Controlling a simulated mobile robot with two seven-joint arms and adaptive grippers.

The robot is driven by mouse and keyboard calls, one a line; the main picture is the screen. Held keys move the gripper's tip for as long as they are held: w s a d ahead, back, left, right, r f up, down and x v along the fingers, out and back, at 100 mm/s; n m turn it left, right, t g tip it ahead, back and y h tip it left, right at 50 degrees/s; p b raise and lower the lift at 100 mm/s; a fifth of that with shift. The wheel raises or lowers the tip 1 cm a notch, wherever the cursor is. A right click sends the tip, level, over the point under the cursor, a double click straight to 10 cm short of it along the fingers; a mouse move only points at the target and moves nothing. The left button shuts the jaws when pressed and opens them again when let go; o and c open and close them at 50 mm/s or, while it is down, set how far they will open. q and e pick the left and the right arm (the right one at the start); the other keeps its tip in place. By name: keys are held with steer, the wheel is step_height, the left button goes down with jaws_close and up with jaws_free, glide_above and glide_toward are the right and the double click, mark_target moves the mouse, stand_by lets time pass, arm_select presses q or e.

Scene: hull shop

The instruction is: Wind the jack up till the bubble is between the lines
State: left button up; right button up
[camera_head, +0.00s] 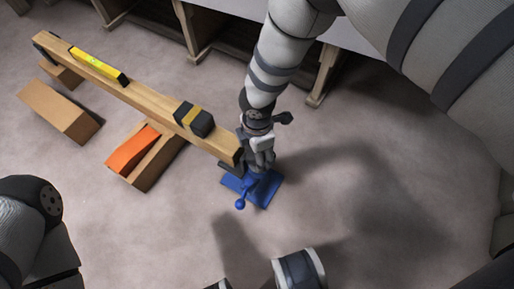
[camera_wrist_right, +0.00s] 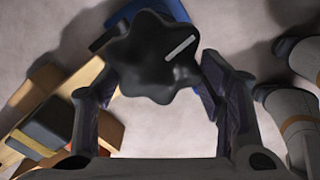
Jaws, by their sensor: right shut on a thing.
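The blue jack (camera_head: 262,190) stands on the floor at the near right end of a long wooden beam (camera_head: 150,103). A yellow level (camera_head: 98,66) lies along the top of the beam near its far left end; its bubble is too small to read. My right gripper (camera_head: 262,150) is over the jack and hides its top. In the right wrist view, its fingers (camera_wrist_right: 155,75) are shut on the jack's black lobed knob (camera_wrist_right: 150,60), one on each side. A pale stripe on the knob points to the upper right.
A black block with a yellow band (camera_head: 193,118) sits on the beam near the jack. An orange wedge (camera_head: 132,150) lies on a wooden block under the beam. A loose wooden block (camera_head: 60,110) lies left. A bench (camera_head: 330,70) stands behind. The floor in front is mostly clear.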

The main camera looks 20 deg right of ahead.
steer(key=shift+w+d+r+n, duration=0.1)
steer(key=shift+w+d+n, duration=0.2)
steer(key=shift+w+n, duration=0.1)
steer(key=o, duration=1)
steer(key=shift+c, duration=0.2)
steer(key=shift+s+a, duration=0.1)
steer(key=shift+a, duration=0.05)
steer(key=shift+r, duration=0.2)
step_height(320, 180, up, 12)
steer(key=shift+f, duration=0.25)
